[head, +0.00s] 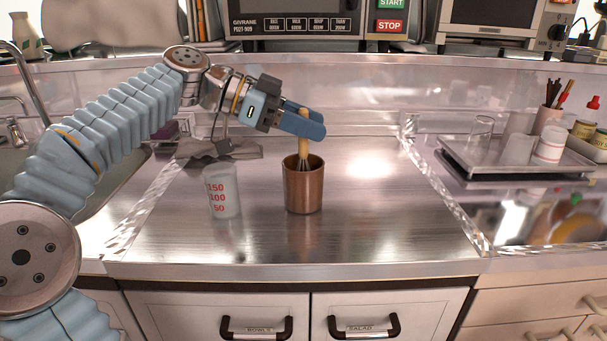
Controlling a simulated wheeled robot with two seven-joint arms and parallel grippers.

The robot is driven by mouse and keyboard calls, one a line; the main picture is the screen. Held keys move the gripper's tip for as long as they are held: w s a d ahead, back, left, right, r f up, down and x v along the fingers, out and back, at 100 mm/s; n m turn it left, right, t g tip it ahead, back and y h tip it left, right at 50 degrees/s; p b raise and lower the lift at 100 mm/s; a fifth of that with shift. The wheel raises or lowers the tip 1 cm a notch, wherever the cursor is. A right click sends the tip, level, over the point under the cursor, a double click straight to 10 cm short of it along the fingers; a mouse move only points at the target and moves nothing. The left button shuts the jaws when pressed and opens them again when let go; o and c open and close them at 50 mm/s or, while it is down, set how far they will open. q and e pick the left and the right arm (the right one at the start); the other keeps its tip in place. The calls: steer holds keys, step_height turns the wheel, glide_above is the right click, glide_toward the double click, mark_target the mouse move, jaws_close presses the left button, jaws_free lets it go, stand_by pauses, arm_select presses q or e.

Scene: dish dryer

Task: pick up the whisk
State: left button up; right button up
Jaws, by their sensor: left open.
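The whisk (303,136) stands upright in a brown copper-coloured cup (304,192) on the middle of the steel counter. Its light wooden handle sticks up above the rim, and its dark wires show just at the rim; the rest is hidden inside the cup. My left gripper (308,124) reaches in from the left at the height of the handle. Its blue fingers are open, with the upper part of the handle between them or overlapping them in the picture; I cannot tell if they touch it. My right gripper is not in view.
A clear measuring cup (223,192) with red numbers stands left of the copper-coloured cup. A crumpled grey cloth (218,150) lies behind it. A metal tray (470,160) with cups is at the right. The front counter is clear.

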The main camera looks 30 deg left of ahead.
arm_select(q)
steer(key=shift+w+d+f, duration=0.25)
steer(key=shift+w+d, duration=0.1)
steer(key=shift+d, duration=0.05)
jaws_close()
